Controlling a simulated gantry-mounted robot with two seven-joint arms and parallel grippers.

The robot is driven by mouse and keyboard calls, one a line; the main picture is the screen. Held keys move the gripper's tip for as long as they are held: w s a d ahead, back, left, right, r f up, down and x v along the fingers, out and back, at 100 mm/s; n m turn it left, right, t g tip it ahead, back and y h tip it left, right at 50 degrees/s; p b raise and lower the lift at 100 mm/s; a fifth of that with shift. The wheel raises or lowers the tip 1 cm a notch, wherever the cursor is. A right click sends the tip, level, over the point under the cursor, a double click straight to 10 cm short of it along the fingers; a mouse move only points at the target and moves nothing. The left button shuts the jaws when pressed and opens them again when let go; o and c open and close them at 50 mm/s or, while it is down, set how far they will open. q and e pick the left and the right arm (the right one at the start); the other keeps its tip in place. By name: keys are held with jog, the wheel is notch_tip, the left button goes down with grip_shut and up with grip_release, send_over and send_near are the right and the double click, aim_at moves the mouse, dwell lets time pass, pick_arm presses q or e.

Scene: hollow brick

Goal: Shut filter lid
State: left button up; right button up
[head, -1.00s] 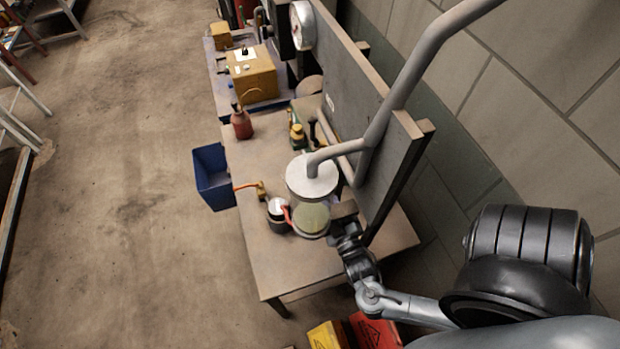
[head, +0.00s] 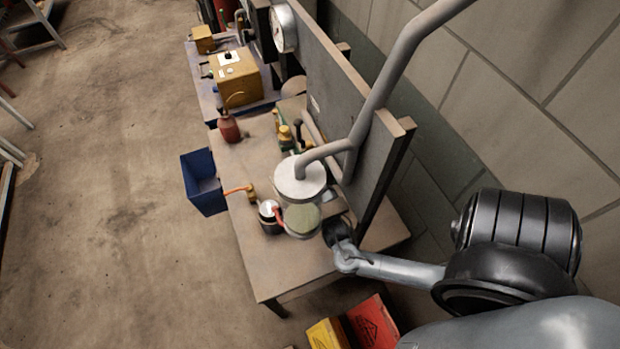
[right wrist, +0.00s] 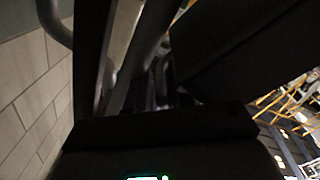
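The filter stands on the brown table (head: 262,268). It has a white round top (head: 300,177) with a grey pipe above it. In front of it is a round pale-green disc (head: 302,217) with a light rim, at the filter's near side. I cannot tell whether this disc is the lid or the filter's open inside. My right gripper (head: 338,232) is just right of the disc, near its rim; contact cannot be made out. Its fingers are hidden in the head view. The right wrist view is mostly dark and shows no clear fingertips. My left gripper is not in view.
A dark canister (head: 269,214) with a red handle stands left of the disc. An upright grey panel (head: 345,95) and the pipe (head: 385,80) rise behind. A blue bin (head: 203,183) is left of the table. The table's front is clear.

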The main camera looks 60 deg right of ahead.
jog(key=shift+c, duration=0.3)
grip_shut()
jog(key=shift+w+a+r, duration=0.1)
jog(key=shift+r, duration=0.05)
dwell(0.9)
